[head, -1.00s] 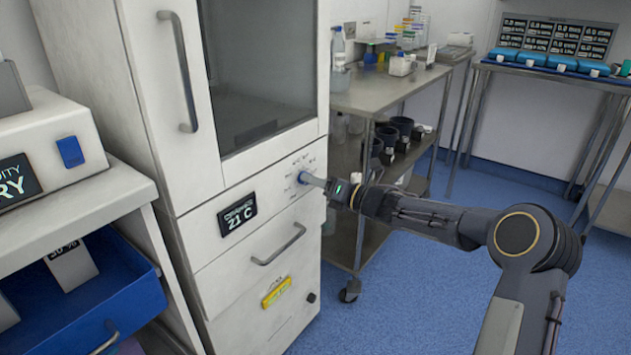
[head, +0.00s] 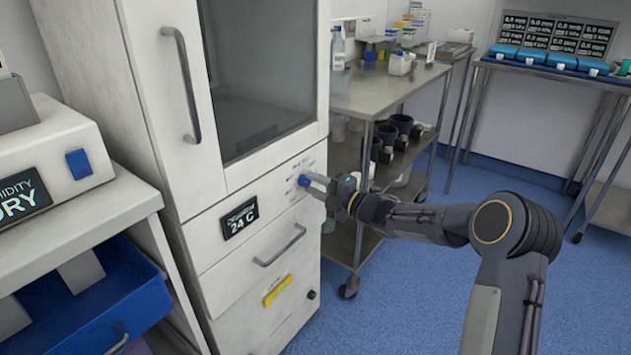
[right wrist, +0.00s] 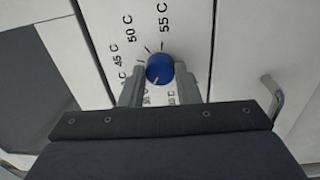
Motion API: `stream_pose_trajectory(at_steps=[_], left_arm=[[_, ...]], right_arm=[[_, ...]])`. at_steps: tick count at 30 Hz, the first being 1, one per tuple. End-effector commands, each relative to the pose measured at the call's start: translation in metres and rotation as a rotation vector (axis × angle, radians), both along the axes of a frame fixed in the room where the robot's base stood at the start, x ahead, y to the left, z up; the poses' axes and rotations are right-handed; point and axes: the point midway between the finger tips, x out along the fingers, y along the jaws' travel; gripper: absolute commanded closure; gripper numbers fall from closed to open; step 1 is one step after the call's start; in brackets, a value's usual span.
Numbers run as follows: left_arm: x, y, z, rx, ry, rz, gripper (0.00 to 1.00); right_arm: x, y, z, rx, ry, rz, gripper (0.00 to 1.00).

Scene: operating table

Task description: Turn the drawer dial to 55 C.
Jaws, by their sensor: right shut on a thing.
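The drawer dial (head: 304,181) is a small blue knob on the white cabinet's front, right of the temperature display (head: 239,217), which reads 24 C. My right gripper (head: 310,182) is at the dial. In the right wrist view, the dial (right wrist: 159,68) sits between the two grey fingers of my right gripper (right wrist: 159,80), which are shut on it. Marks for 45 C, 50 C and 55 C show around the dial; lower marks are partly hidden by the gripper. A white line on the dial points down and slightly left in that view. My left gripper is not in view.
A drawer handle (head: 279,246) and a yellow label (head: 278,290) are below the dial. A steel cart (head: 375,95) stands close to the right of the cabinet. An open blue drawer (head: 150,300) is at the left.

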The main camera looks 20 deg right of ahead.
Motion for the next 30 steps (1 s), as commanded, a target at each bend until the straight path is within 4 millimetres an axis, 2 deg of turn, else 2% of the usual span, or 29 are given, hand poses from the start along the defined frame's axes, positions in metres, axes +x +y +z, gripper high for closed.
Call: stream_pose_trajectory(at_steps=[30], left_arm=[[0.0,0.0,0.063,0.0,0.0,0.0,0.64]], right_arm=[[-0.001,0.002,0.002,0.761,0.595,0.0,0.94]])
